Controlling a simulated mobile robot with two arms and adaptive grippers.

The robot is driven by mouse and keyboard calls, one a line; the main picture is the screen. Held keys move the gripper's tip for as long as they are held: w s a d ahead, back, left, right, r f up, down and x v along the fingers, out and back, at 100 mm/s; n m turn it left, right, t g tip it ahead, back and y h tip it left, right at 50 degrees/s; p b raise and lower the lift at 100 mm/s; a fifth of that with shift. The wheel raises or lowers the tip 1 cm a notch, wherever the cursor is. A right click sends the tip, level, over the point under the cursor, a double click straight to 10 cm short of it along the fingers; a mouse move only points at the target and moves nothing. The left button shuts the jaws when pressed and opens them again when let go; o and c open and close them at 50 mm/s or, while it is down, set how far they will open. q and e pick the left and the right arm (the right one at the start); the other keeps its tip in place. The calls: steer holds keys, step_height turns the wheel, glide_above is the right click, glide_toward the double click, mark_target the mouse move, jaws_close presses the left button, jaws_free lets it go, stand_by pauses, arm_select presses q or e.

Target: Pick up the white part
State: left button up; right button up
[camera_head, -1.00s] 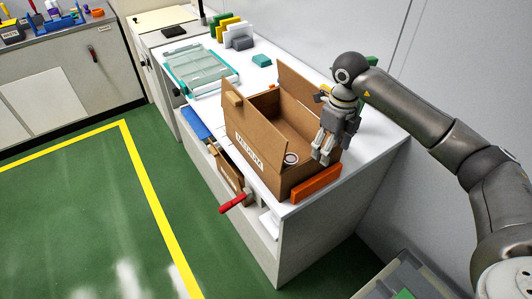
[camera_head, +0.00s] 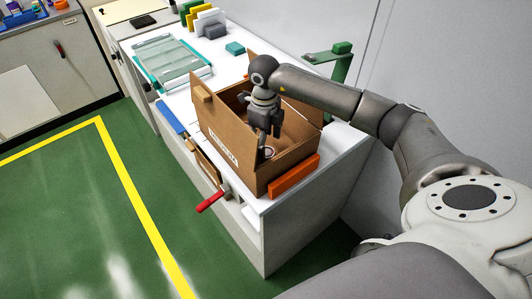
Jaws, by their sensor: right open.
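The white part (camera_head: 269,151) looks like a small round ring or cup. It is inside the open cardboard box (camera_head: 222,138), near the front wall, and is partly hidden. My right gripper (camera_head: 265,148) points down into the box, right at or just above the white part. Its jaws are open. I cannot tell whether the fingers touch the part. My left gripper is out of view.
The box's flaps stand open around my right gripper. An orange block (camera_head: 293,177) lies against the box's right side. A red handle (camera_head: 212,201) juts from the front.

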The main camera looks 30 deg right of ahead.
mark_target(267, 152)
steer(key=f, duration=0.1)
steer(key=f+p, duration=0.1)
steer(key=f, duration=0.2)
steer(key=shift+s+d+f+p, duration=0.15)
steer(key=shift+d+f+p, duration=0.05)
steer(key=shift+d+p, duration=0.2)
steer(key=shift+f, duration=0.45)
steer(key=shift+r, duration=0.1)
steer(key=c, duration=1.3)
